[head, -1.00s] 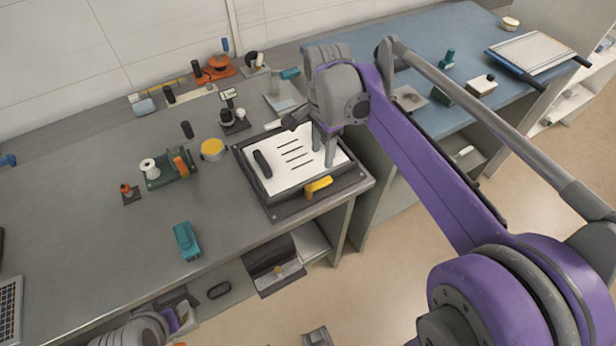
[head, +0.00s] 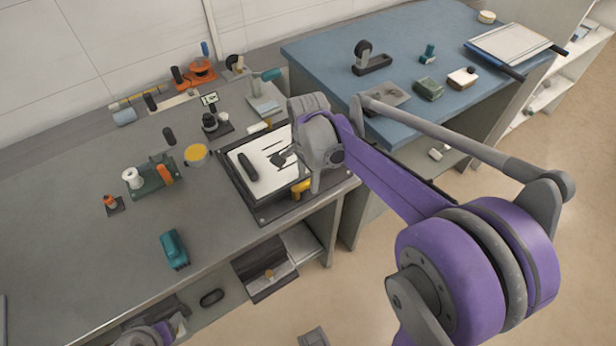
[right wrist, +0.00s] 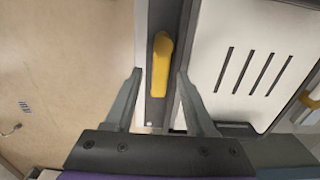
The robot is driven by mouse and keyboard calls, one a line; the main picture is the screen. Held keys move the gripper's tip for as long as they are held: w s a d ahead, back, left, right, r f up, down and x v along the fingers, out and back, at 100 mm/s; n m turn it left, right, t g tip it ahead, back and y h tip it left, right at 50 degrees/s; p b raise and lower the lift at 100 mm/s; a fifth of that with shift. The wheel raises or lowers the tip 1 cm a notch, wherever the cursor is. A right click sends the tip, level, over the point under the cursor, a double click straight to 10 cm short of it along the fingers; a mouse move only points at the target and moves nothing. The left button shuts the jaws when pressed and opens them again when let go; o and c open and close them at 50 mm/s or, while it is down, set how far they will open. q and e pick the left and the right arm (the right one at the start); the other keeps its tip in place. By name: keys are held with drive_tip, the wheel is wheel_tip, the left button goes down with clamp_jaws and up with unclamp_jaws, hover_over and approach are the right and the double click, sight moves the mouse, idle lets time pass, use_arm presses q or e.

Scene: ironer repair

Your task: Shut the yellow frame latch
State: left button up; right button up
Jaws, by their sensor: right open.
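The yellow frame latch (head: 303,189) is on the front right edge of the dark frame (head: 270,217) around a white slotted panel (head: 258,183). My right gripper (head: 316,186) is at that edge and partly hides the latch in the head view. In the right wrist view the latch (right wrist: 160,65) is a yellow bar lying along the dark frame rail (right wrist: 157,108). The open fingers (right wrist: 159,76) are on either side of it with visible gaps. I cannot tell how far shut the latch is.
Another yellow part (right wrist: 310,101) shows at the frame's far side. A teal block (head: 174,249), a yellow-topped round tin (head: 196,155) and a green spool holder (head: 151,178) stand on the grey bench (head: 90,262). A blue-topped table (head: 330,62) stands behind right. The bench front is mostly clear.

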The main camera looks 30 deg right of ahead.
sight(288, 183)
clamp_jaws()
drive_tip(key=shift+w+n, duration=0.1)
drive_tip(key=shift+n, duration=0.2)
drive_tip(key=n, duration=0.1)
drive_tip(key=w+n, duration=0.1)
drive_tip(key=n, duration=0.1)
drive_tip(key=shift+a+n, duration=0.15)
drive_tip(key=shift+n, duration=0.15)
drive_tip(key=n, duration=0.2)
drive_tip(key=w+a+n, duration=0.1)
drive_tip(key=n, duration=0.1)
drive_tip(key=shift+w+n, duration=0.15)
drive_tip(key=shift+n, duration=0.15)
drive_tip(key=n, duration=0.3)
drive_tip(key=a+n, duration=0.1)
drive_tip(key=shift+w+a+n, duration=0.1)
drive_tip(key=shift+w+n, duration=0.2)
drive_tip(key=shift+w, duration=0.1)
drive_tip(key=shift+w+a+n, duration=0.1)
drive_tip(key=shift+a+n, duration=0.3)
drive_tip(key=shift+n, duration=0.8)
drive_tip(key=shift+a+n, duration=0.35)
drive_tip(key=shift+n, duration=0.85)
